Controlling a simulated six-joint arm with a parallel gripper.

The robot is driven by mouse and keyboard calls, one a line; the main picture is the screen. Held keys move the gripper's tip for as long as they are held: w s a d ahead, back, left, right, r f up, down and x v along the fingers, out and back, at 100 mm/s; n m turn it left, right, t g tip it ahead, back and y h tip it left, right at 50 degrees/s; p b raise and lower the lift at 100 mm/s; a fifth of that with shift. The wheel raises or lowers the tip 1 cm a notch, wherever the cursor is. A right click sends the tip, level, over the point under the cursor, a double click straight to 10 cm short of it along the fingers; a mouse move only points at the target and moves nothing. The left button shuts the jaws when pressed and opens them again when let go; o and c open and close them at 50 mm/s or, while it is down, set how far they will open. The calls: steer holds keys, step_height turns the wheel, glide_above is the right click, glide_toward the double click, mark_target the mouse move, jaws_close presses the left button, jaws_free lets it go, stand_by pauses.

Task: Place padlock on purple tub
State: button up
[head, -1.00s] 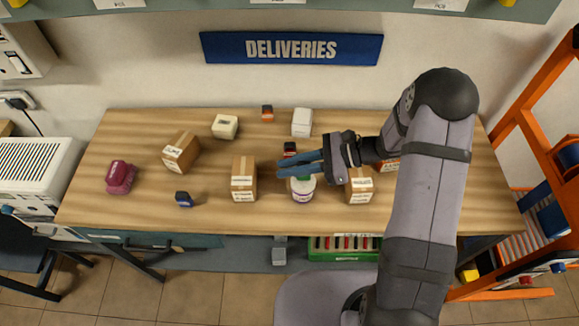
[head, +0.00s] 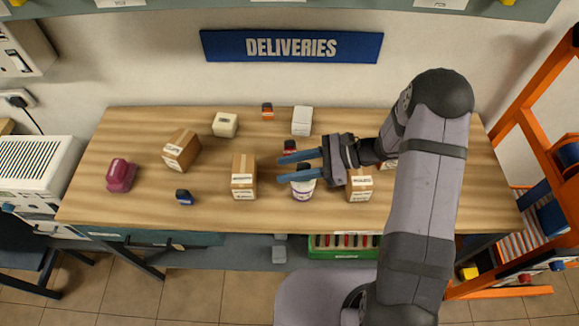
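A white tub with a purple label (head: 304,189) stands upright on the table, right of centre. I take it to be the purple tub. My gripper (head: 299,167) reaches in from the right with its two blue fingers apart, over the tub's top, which they partly hide. A small dark shape (head: 303,167) shows between the fingers at the tub's top; I cannot tell whether it is the padlock or rests on the tub. A small red-and-dark item (head: 290,146) is just behind the far finger. I cannot identify the padlock for sure.
Cardboard boxes stand left (head: 243,176) and right (head: 360,184) of the tub, another (head: 182,150) farther left. A white box (head: 302,121), cream box (head: 225,125), red-and-dark item (head: 267,111), blue item (head: 184,197) and maroon object (head: 121,175) are spread about.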

mark_target(306, 165)
steer(key=shift+d+r+b, duration=0.2)
steer(key=shift+d+b, duration=0.15)
steer(key=shift+d, duration=0.1)
steer(key=b+v, duration=0.3)
steer(key=v, duration=0.6)
steer(key=shift+d+b, duration=0.25)
steer(key=shift+b, duration=0.1)
steer(key=s+d+f+n+h, duration=0.1)
steer(key=s+d+n+h, duration=0.2)
steer(key=s+n+h, duration=0.3)
steer(key=s+d+f+n+h, duration=0.2)
steer(key=s+n+h, duration=0.5)
steer(key=n, duration=0.5)
steer(key=shift+s+d+f+h, duration=0.3)
steer(key=shift+s+d, duration=0.25)
steer(key=shift+s, duration=0.6)
